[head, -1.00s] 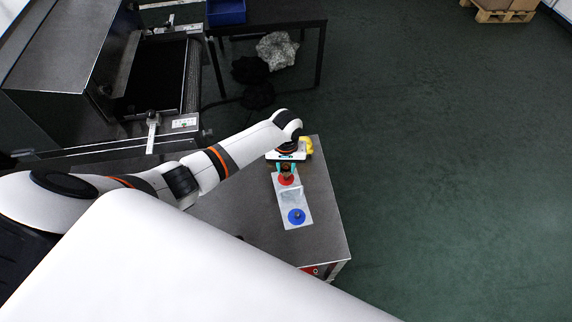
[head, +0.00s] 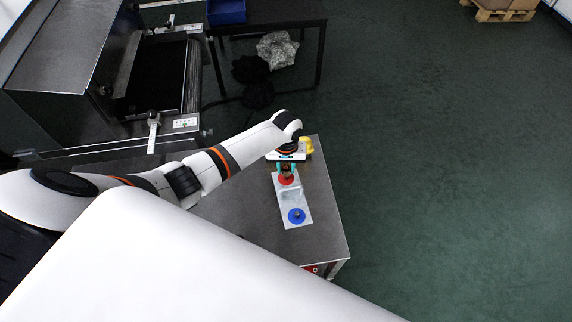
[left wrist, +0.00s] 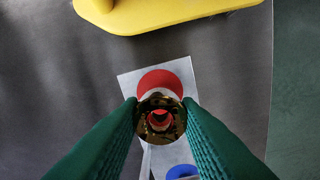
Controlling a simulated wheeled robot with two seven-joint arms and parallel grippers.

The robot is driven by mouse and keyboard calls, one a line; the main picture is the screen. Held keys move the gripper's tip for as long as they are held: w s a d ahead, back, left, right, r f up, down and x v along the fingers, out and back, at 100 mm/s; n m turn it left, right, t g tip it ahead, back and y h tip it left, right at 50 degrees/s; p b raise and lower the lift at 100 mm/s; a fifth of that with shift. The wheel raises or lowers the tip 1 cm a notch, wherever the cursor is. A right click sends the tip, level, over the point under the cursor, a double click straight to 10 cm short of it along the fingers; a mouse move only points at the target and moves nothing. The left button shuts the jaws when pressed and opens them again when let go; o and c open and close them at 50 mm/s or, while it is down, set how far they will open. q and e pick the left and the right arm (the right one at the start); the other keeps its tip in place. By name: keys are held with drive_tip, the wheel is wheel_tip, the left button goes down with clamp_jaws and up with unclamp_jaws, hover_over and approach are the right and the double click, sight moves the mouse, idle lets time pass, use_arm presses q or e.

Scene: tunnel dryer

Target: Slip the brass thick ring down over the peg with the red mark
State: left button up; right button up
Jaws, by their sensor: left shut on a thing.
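The brass thick ring (left wrist: 161,117) is held between the green fingertips of my left gripper (left wrist: 161,118) in the left wrist view. In the head view my left gripper (head: 286,169) is over the red mark (head: 286,180), at the far end of a pale board. In the left wrist view the red mark (left wrist: 160,80) shows beyond the ring, and some red shows through the ring's hole. The peg at the red mark is hard to make out; I cannot tell whether the ring is around it. My right gripper is not in view.
The pale board (head: 293,209) lies on a dark metal table (head: 325,225). A blue mark (head: 297,216) with a small peg is at its near end. A yellow object (head: 306,145) stands just beyond the gripper. Dark machinery is at the left.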

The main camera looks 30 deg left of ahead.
sight(286, 173)
use_arm(q)
drive_tip(key=shift+p, duration=0.35)
idle(0.4)
drive_tip(key=shift+f+b, duration=1.15)
drive_tip(key=shift+f, duration=0.65)
drive_tip(key=o, duration=1.1)
drive_tip(key=shift+o, duration=0.2)
wheel_tip(286, 173, up, 12)
drive_tip(key=shift+f, duration=0.1)
